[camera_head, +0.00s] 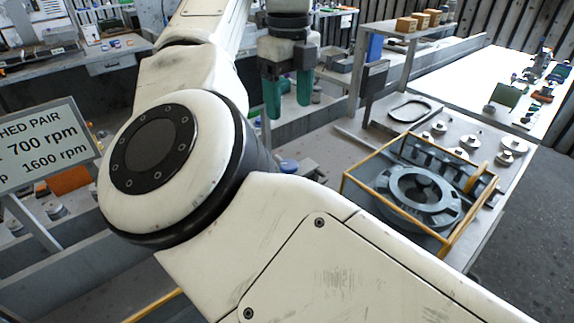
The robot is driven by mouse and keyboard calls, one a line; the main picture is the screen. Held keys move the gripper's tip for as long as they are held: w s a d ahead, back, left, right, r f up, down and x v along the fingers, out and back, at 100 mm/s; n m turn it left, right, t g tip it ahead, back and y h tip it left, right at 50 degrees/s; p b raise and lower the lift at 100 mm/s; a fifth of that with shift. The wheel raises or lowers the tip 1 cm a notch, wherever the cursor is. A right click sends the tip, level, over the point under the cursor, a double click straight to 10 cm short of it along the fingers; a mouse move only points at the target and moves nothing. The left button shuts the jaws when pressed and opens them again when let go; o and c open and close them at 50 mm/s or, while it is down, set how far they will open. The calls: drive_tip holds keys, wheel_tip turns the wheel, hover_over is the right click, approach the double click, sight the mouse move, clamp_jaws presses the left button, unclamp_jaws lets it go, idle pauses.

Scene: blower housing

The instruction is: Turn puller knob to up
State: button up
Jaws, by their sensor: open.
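My gripper (288,108) hangs at the upper middle of the head view, with two green fingers pointing down. The fingers are apart and nothing shows between them. I cannot pick out a puller knob for certain. A dark round housing ring (393,187) lies on the bench at the right, inside a yellow frame (356,162). My gripper is to the left of this frame and apart from it. My own white arm covers the middle and lower part of the view, so part of the bench is hidden.
The grey bench (462,127) holds several round metal parts and an oval tray (408,108). A white table (455,83) with small items stands behind it. A sign (42,148) reading 700 rpm and 1600 rpm stands at the left. Open floor (530,215) lies at the right.

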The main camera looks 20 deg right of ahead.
wheel_tip(320, 180, down, 14)
drive_tip(key=shift+r+b, duration=0.25)
drive_tip(key=shift+b, duration=0.15)
idle(0.4)
drive_tip(key=c, duration=1.1)
